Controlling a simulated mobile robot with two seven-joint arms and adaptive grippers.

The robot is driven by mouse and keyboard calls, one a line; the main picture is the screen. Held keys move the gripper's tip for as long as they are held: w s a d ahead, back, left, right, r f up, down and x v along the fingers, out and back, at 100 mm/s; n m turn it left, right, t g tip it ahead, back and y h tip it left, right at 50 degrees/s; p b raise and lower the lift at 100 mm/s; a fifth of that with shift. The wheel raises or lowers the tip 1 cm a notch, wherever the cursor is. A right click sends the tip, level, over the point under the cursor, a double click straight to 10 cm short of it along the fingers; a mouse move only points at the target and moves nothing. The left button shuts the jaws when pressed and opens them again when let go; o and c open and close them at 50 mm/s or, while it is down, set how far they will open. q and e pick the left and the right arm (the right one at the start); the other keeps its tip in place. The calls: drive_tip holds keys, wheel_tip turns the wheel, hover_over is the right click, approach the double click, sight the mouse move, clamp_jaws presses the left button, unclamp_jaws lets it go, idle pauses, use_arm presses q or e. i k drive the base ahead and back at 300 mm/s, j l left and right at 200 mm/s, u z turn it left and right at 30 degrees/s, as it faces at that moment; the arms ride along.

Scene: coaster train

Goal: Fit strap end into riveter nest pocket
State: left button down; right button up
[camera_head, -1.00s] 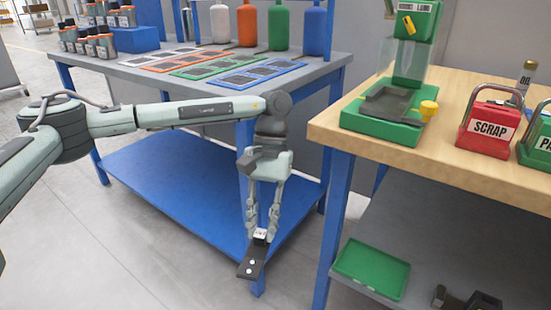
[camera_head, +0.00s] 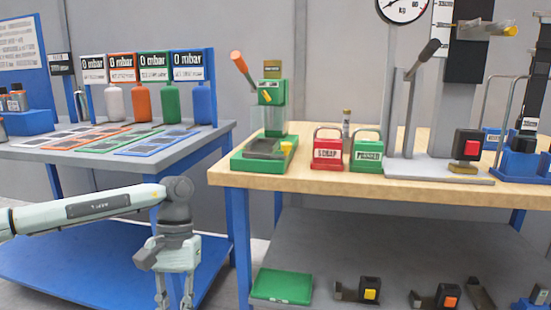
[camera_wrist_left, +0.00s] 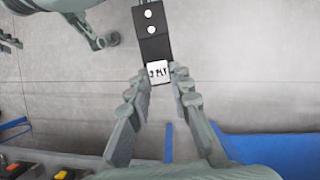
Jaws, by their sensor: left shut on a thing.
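In the left wrist view my left gripper (camera_wrist_left: 163,80) is shut on the strap end, a black strip (camera_wrist_left: 152,30) with two pale rivets and a white lettered tag (camera_wrist_left: 158,73) at the fingertips. The strip points away from my fingers, clear of any surface. In the head view the same gripper (camera_head: 175,296) hangs at the lower left, its tips and the strap below the frame. A green-based machine (camera_head: 248,163) with a dark tray and an orange-tipped lever stands on the wooden bench. A long-lever press (camera_head: 408,100) stands farther right. I cannot tell which is the riveter, and no nest pocket is distinguishable.
A red SCRAP box (camera_head: 327,153) and a green box (camera_head: 366,155) stand between the machines on the wooden bench (camera_head: 225,178). The grey table (camera_head: 60,152) at left holds coloured frames and bottles. A green tray (camera_head: 282,286) lies on the lower shelf.

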sight(262, 147)
drive_tip(key=j+z, duration=0.1)
drive_tip(key=z, duration=1.2)
drive_tip(key=j+z, duration=0.1)
drive_tip(key=j, duration=0.8)
